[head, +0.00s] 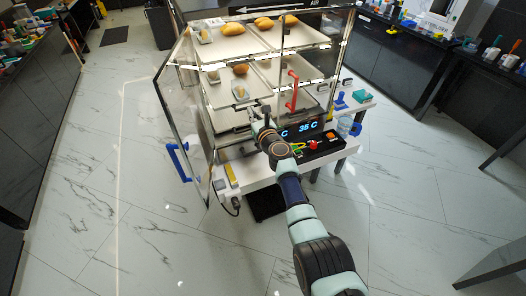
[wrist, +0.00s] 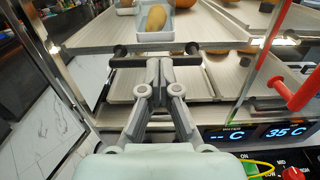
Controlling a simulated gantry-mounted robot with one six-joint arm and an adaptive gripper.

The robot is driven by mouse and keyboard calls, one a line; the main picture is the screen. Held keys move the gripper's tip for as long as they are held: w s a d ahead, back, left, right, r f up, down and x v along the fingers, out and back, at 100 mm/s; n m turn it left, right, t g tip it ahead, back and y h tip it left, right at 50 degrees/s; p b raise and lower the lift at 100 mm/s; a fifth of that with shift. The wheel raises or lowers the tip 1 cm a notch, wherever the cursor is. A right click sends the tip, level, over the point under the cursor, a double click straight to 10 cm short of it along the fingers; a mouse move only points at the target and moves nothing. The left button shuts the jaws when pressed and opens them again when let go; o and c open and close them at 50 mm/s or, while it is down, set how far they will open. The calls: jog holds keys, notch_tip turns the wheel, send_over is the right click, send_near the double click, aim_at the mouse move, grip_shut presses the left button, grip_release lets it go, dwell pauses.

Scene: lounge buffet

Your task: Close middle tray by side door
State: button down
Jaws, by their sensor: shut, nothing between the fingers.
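The middle tray (head: 222,93) is a pale flat tray on the left of the cabinet's middle level. It bears a small dish with a yellowish food item (wrist: 155,18) near its front. My gripper (wrist: 160,64) is shut and empty, with its fingertips at a dark bar just below the tray's front edge in the wrist view. I cannot tell whether they touch it. In the head view my gripper (head: 259,108) is at the cabinet front. The left glass side door (head: 176,110) stands open, with a blue handle (head: 179,161) at its outer edge.
A red handle (head: 292,90) is on the front glass, right of my gripper. A control panel (head: 310,140) with a lit display and knobs is below it. Upper trays (head: 235,30) hold yellow-brown food. Floor left of the open door is clear.

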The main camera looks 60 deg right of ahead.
jog(key=shift+b+x, duration=0.85)
jog(key=shift+b, duration=0.15)
jog(key=shift+w+d+f+b, duration=0.15)
jog(key=shift+w+d+b, duration=0.25)
jog(key=shift+b, duration=0.85)
jog(key=shift+b+x, duration=0.9)
jog(key=shift+b, duration=1.25)
jog(key=p+v, duration=0.9)
jog(key=p, duration=0.5)
jog(key=shift+w+a, duration=0.1)
